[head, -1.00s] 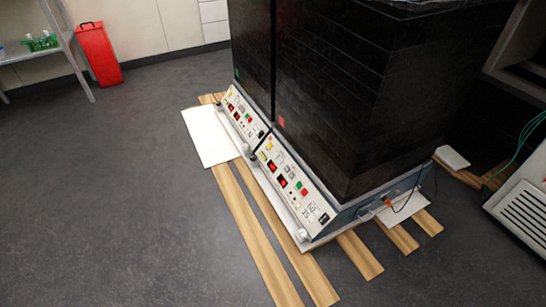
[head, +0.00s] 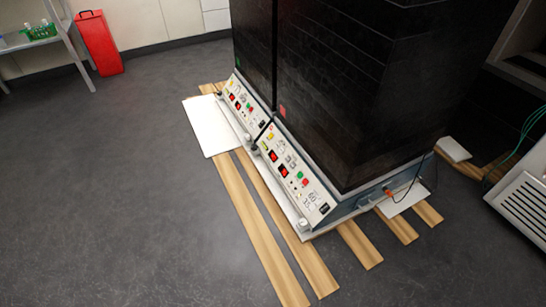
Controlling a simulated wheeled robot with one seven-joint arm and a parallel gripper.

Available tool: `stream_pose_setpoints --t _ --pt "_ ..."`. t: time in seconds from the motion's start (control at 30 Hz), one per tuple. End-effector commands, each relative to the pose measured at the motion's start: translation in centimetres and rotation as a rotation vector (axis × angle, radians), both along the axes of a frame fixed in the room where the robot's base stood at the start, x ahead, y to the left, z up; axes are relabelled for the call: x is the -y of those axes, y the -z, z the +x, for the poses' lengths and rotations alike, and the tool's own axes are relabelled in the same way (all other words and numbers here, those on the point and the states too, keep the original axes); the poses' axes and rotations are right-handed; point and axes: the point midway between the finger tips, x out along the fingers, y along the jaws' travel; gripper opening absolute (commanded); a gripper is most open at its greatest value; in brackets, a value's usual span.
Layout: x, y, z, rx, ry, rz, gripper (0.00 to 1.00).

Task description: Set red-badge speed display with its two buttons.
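Two dark shaker bioreactors stand side by side in the head view. The nearer one bears a small red badge (head: 282,111) low on its dark housing, above its sloped control panel (head: 300,182). That panel has two lit red displays, an upper one (head: 273,156) and a lower one (head: 283,170), with small buttons beside them, including a green one and a red one. The digits are too small to read. The farther bioreactor bears a green badge (head: 237,62) above a similar panel (head: 241,103). My gripper is not in view.
Both machines stand on wooden slats (head: 253,215) that stick out over the floor. A white board (head: 210,128) lies at their left. A red container (head: 98,43) and a shelf (head: 50,35) stand at the back left. The grey floor at left is clear.

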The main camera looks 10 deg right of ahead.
Motion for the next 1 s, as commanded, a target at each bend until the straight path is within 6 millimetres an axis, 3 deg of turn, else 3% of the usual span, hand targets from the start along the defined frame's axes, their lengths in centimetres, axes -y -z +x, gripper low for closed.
stream_pose_setpoints --t 0.17,0.47,1.0 --pt "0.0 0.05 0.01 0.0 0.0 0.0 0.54" --pt "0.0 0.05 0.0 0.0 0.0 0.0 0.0" --pt "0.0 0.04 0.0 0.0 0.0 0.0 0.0"
